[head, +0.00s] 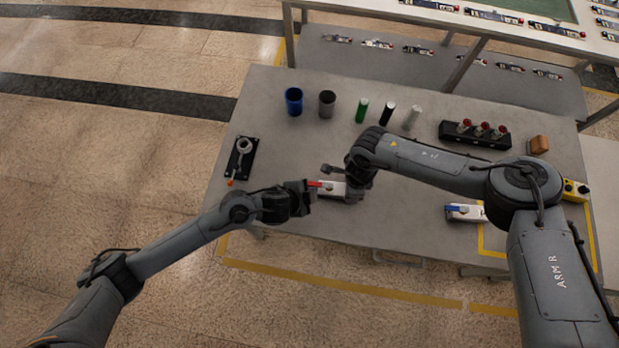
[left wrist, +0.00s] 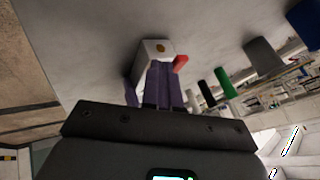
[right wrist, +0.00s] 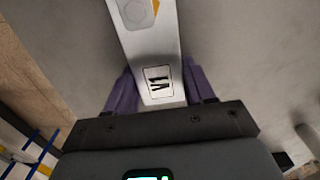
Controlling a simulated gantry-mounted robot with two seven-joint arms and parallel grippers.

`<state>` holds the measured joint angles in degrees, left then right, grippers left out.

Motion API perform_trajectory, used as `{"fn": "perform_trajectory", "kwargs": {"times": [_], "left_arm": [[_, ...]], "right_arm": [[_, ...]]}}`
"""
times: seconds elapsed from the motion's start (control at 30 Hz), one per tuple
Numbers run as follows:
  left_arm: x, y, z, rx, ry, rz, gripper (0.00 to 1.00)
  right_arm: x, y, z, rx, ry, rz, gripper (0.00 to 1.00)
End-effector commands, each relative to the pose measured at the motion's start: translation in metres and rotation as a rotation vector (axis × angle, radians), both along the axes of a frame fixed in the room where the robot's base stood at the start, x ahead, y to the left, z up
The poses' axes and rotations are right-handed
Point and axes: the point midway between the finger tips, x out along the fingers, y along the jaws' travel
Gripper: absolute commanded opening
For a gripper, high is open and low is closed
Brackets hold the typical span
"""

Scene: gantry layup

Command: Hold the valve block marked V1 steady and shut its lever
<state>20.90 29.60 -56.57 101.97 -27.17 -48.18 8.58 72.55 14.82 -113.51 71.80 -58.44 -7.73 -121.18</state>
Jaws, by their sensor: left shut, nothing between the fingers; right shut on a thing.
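The V1 valve block (head: 331,190) is a white block with a red lever (head: 316,184), lying near the front edge of the grey table. Its V1 label (right wrist: 159,84) shows in the right wrist view, between the purple fingers of my right gripper (right wrist: 160,90), which is shut on the block's labelled end. My left gripper (head: 308,193) is shut and empty at the lever end. In the left wrist view, its closed purple fingers (left wrist: 168,80) are in front of the block (left wrist: 155,47), with the red lever (left wrist: 181,63) just right of the fingertips. I cannot tell whether they touch it.
A blue-levered block (head: 465,212) lies to the right. A black fixture (head: 241,158) sits at left. Blue (head: 294,101) and dark (head: 327,104) cups, several small cylinders and a black rack (head: 475,134) stand behind. Free table lies between the fixture and cups.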

Motion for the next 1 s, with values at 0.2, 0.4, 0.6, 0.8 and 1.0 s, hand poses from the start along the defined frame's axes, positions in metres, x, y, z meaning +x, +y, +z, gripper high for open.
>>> {"fn": "perform_trajectory", "kwargs": {"times": [0.2, 0.4, 0.6, 0.8, 1.0], "left_arm": [[0.0000, 0.0001, 0.0002, 0.000, 0.000, 0.000, 0.00], [0.0017, 0.0008, 0.0003, 0.000, -0.001, -0.014, 0.00], [0.0040, 0.0015, 0.0002, 0.001, -0.002, -0.053, 0.00], [0.0059, 0.0022, 0.0005, 0.000, -0.003, -0.080, 0.00], [0.0088, 0.0037, 0.0007, 0.001, -0.003, -0.118, 0.00]], "right_arm": [[0.0002, 0.0003, 0.0004, 0.001, -0.001, 0.000, 0.08], [0.0002, 0.0003, 0.0004, 0.001, 0.000, 0.000, 0.08], [0.0002, 0.0004, 0.0004, 0.001, 0.000, 0.000, 0.08], [0.0001, 0.0005, 0.0004, 0.001, 0.000, 0.001, 0.08], [-0.0001, 0.0006, 0.0003, 0.001, 0.000, 0.001, 0.08]]}}
